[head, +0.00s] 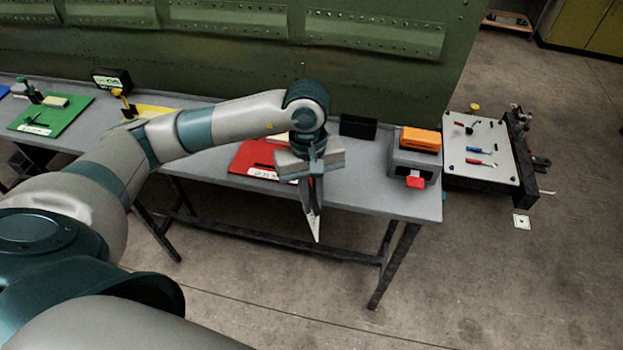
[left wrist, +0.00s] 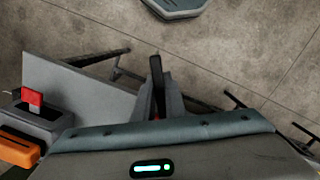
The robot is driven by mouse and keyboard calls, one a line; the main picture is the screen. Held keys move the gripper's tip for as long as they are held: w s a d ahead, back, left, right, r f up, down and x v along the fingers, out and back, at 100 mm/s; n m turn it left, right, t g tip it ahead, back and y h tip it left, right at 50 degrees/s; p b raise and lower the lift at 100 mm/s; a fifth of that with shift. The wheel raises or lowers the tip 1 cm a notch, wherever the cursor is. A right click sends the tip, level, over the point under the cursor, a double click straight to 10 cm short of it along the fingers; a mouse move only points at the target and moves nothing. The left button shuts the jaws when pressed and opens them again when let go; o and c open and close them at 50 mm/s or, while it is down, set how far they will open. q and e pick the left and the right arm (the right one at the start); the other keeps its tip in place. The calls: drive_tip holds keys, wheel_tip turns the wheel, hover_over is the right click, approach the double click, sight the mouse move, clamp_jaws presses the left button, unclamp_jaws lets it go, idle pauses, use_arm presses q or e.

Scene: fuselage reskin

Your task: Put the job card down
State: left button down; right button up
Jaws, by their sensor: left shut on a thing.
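My left gripper (head: 312,205) points down in front of the grey bench's front edge, above the floor. It is shut on a thin, pale, pointed piece, which I take to be the job card (head: 316,230); it is seen nearly edge-on and sticks out below the fingertips. Its printed face cannot be made out. In the left wrist view the fingers (left wrist: 157,92) are close together, and the card cannot be told apart from them. My right gripper is not in view.
On the grey bench (head: 365,190) are a red mat (head: 245,160), a black box (head: 358,127) and a grey unit (head: 412,165) with an orange block (head: 420,139). A tool board (head: 485,150) stands right. A small white square (head: 521,221) lies on the floor. A green panel rises behind.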

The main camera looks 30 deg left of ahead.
use_arm(q)
drive_tip(key=s+d+f+m+b, duration=0.1)
drive_tip(key=s+f+m, duration=0.3)
drive_tip(key=f+m, duration=0.4)
drive_tip(key=shift+d+f+m+g+y, duration=0.15)
drive_tip(key=shift+f+m+g+y, duration=0.2)
drive_tip(key=shift+m, duration=0.25)
drive_tip(key=shift+d, duration=0.1)
